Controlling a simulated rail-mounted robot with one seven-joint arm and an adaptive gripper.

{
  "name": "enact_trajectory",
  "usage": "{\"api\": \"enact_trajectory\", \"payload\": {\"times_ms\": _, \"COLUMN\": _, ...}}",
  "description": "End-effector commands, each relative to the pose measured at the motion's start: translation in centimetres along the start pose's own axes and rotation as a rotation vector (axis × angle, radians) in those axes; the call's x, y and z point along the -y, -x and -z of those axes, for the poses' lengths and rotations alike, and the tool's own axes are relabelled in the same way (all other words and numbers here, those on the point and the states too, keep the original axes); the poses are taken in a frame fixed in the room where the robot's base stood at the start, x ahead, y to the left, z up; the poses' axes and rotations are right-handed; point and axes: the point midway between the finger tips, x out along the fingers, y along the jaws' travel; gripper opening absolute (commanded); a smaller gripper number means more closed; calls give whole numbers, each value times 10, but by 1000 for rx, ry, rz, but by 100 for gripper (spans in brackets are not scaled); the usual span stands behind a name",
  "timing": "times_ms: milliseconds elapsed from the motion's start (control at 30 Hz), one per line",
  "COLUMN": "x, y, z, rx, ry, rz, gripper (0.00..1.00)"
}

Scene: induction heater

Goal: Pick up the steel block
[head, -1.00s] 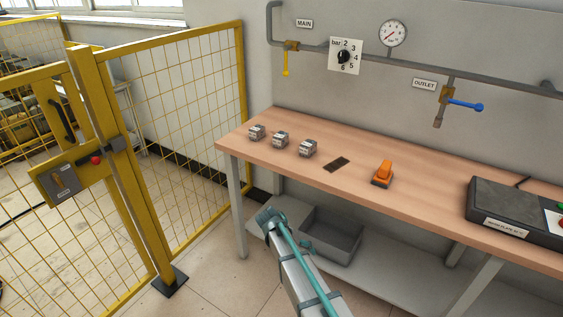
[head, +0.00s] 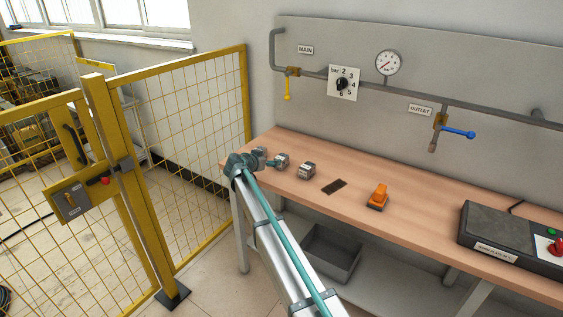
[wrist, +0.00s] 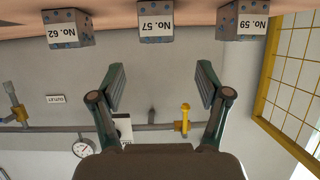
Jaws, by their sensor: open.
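Three small grey metal-looking blocks stand in a row on the bench's left part. In the wrist view, which is upside down, they carry labels: No. 62 (wrist: 68,28), No. 57 (wrist: 156,22) and No. 59 (wrist: 241,21). In the head view No. 62 (head: 306,171) is at the right, No. 57 (head: 281,161) in the middle, and No. 59 (head: 262,152) at the left, partly hidden by my arm. I cannot tell which is the steel block. My gripper (wrist: 160,88) is open and empty, its gap roughly in line with No. 57, apart from it.
The wooden bench (head: 420,227) also holds a dark flat plate (head: 334,187), an orange object (head: 377,196) and a dark heater unit (head: 510,235). Pipes and a gauge (head: 389,63) are on the wall behind. A yellow mesh fence (head: 200,150) stands left. A grey bin (head: 330,255) sits below.

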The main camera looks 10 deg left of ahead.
Motion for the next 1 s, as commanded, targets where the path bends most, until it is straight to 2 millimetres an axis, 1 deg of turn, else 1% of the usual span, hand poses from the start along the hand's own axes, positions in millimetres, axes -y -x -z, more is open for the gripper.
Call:
{"api": "enact_trajectory", "payload": {"times_ms": 33, "x": 1, "y": -9, "z": 2, "rx": 1, "ry": 1, "rz": -2, "gripper": 76}}
{"api": "enact_trajectory", "payload": {"times_ms": 100, "x": 0, "y": -19, "z": 2, "rx": 2, "ry": 1, "rz": -3, "gripper": 76}}
{"api": "enact_trajectory", "payload": {"times_ms": 200, "x": 0, "y": -28, "z": 1, "rx": 1, "ry": 0, "rz": -2, "gripper": 76}}
{"api": "enact_trajectory", "payload": {"times_ms": 367, "x": -1, "y": -35, "z": 1, "rx": 2, "ry": 1, "rz": -1, "gripper": 76}}
{"api": "enact_trajectory", "payload": {"times_ms": 700, "x": -3, "y": -77, "z": 0, "rx": 2, "ry": 3, "rz": -3, "gripper": 76}}
{"api": "enact_trajectory", "payload": {"times_ms": 800, "x": -3, "y": -82, "z": -2, "rx": 2, "ry": 2, "rz": -1, "gripper": 76}}
{"api": "enact_trajectory", "payload": {"times_ms": 967, "x": -4, "y": -82, "z": -2, "rx": 1, "ry": 2, "rz": -1, "gripper": 76}}
{"api": "enact_trajectory", "payload": {"times_ms": 1000, "x": -4, "y": -82, "z": -2, "rx": 2, "ry": 2, "rz": -1, "gripper": 73}}
